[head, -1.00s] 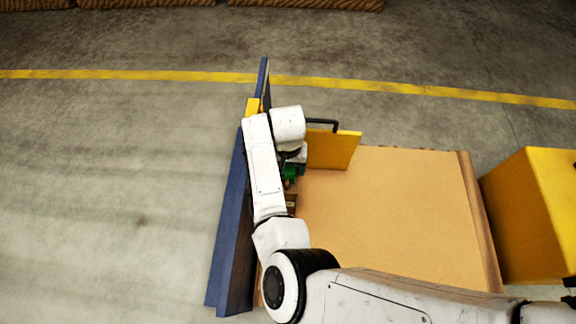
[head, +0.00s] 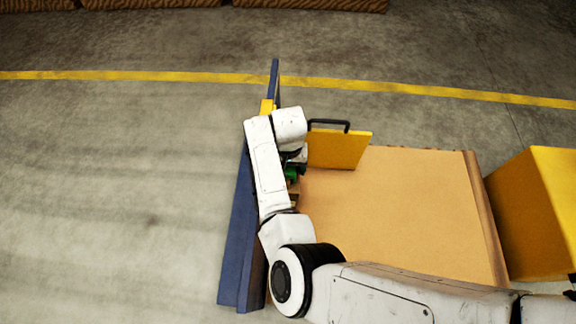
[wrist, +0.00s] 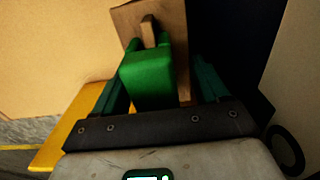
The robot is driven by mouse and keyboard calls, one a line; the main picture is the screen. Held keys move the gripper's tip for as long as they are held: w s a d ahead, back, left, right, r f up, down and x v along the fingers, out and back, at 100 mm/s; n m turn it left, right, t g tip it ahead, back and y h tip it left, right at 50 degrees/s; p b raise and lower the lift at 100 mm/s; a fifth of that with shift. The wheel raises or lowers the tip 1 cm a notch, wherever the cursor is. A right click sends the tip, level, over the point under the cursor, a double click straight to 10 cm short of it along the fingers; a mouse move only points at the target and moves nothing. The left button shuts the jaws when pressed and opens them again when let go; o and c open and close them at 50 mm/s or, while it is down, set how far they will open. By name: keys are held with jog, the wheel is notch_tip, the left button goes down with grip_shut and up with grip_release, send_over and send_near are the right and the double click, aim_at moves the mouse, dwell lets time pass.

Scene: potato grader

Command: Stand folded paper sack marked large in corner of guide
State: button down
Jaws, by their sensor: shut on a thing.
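My gripper (wrist: 148,38), with green fingers, is shut on the raised tab of a flat brown piece, which I take to be the folded paper sack (wrist: 172,22). No marking on it is readable. In the head view my gripper (head: 291,174) is mostly hidden under my white arm, low at the left edge of the tan top. The blue guide (head: 238,240) runs along that edge. Its dark blue wall (wrist: 225,40) stands close beside the sack in the wrist view. Whether the sack touches the wall or the surface cannot be told.
A yellow panel (head: 338,149) with a black handle stands just right of my gripper at the far edge. The tan top (head: 400,220) is otherwise clear. A large yellow box (head: 535,210) stands at the right. Concrete floor with a yellow line (head: 420,89) lies beyond.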

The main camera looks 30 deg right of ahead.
grip_release()
jog(key=shift+a, duration=0.1)
notch_tip(320, 180, up, 11)
jog(key=p, duration=0.5)
jog(key=shift+f, duration=0.1)
dwell(0.6)
